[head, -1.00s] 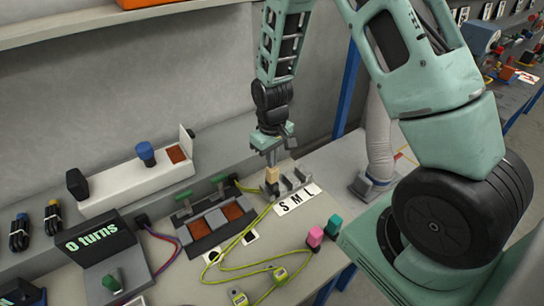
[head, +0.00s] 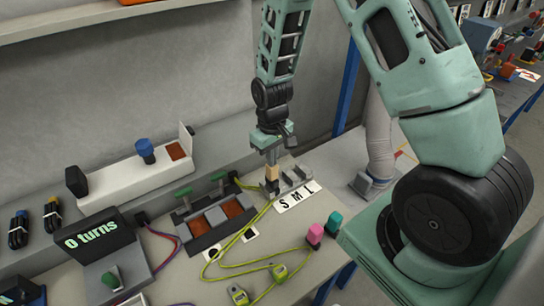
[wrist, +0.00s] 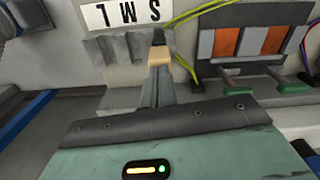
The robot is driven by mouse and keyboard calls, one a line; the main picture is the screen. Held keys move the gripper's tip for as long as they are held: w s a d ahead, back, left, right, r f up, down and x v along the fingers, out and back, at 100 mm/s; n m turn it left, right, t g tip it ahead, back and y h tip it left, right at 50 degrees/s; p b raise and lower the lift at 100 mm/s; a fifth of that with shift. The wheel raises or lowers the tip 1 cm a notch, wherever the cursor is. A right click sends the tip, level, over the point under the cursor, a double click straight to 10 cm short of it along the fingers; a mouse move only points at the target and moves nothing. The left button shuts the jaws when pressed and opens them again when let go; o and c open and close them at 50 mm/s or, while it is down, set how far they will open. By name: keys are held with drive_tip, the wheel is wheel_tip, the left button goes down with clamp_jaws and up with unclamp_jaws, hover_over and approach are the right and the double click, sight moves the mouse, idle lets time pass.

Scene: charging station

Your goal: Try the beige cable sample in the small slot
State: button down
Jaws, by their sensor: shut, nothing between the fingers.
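The beige cable sample (head: 272,173) is a small block at the slot rack (head: 294,178), over the end of the row marked S. In the wrist view the beige sample (wrist: 159,57) lines up with the S, with a dark part beyond it. I cannot tell how deep it sits in the slot. My gripper (head: 271,160) points down right above the beige block, fingers together and shut. It also shows in the wrist view (wrist: 159,72). Whether the fingertips touch the block cannot be told.
A white label (head: 298,195) reads S M L in front of the rack. Yellow-green cables (head: 250,225) loop left of it. A pink block (head: 315,233) and a teal block (head: 334,224) stand at front right. A dark display (head: 90,234) reads 0 turns.

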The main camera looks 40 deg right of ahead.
drive_tip(key=shift+r+p, duration=1.1)
drive_tip(key=shift+r, duration=0.35)
wheel_tip(320, 180, up, 17)
drive_tip(key=b, duration=0.2)
drive_tip(key=shift+b, duration=0.4)
wheel_tip(320, 180, down, 13)
drive_tip(key=p, duration=0.8)
drive_tip(key=shift+p, duration=0.35)
drive_tip(key=shift+f, duration=0.55)
wheel_tip(320, 180, down, 6)
drive_tip(key=b, duration=0.5)
drive_tip(key=shift+r, duration=0.25)
drive_tip(key=shift+f, duration=0.25)
